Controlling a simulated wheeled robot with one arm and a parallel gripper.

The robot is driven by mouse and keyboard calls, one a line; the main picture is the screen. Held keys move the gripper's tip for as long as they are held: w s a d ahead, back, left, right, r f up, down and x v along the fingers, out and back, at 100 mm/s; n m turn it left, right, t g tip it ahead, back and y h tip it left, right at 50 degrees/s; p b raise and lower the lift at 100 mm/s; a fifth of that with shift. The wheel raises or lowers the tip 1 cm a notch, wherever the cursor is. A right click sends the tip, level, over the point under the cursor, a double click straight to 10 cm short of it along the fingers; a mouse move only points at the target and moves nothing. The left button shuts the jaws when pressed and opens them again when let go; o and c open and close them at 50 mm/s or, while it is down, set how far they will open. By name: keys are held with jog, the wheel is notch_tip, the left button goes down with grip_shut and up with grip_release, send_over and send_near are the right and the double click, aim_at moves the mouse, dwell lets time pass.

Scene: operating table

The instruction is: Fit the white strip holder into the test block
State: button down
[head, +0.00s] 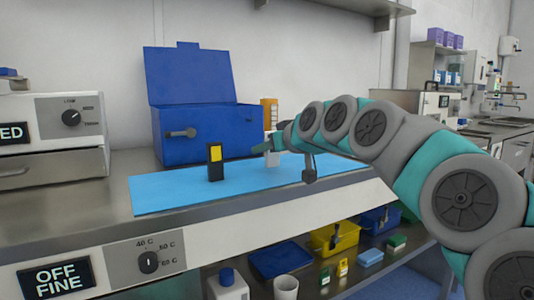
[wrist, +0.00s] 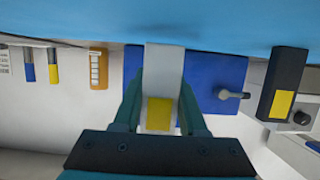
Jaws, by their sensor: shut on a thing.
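The white strip holder (wrist: 165,66) is a pale upright piece with a yellow square on its near face in the wrist view. My gripper (wrist: 163,86) is shut on its sides. In the head view my gripper (head: 268,147) is over the right half of the blue mat, with the white holder (head: 273,158) partly hidden by it. I cannot tell whether the holder touches the mat. The test block appears to be the upright black block with a yellow panel (head: 214,162), standing on the mat left of my gripper. It also shows at the right of the wrist view (wrist: 270,82).
A blue box with its lid raised (head: 207,132) stands behind the mat (head: 165,195). A grey device with a dial (head: 75,118) is at the left. The mat is clear between block and gripper.

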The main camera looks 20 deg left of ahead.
jog(key=shift+f, duration=0.55)
jog(key=shift+f, duration=0.1)
jog(key=shift+f, duration=0.15)
jog(key=shift+c, duration=2.3)
grip_release()
jog(key=shift+r, duration=0.25)
jog(key=v, duration=1.2)
jog(key=shift+b, duration=0.4)
jog(key=shift+s, duration=0.1)
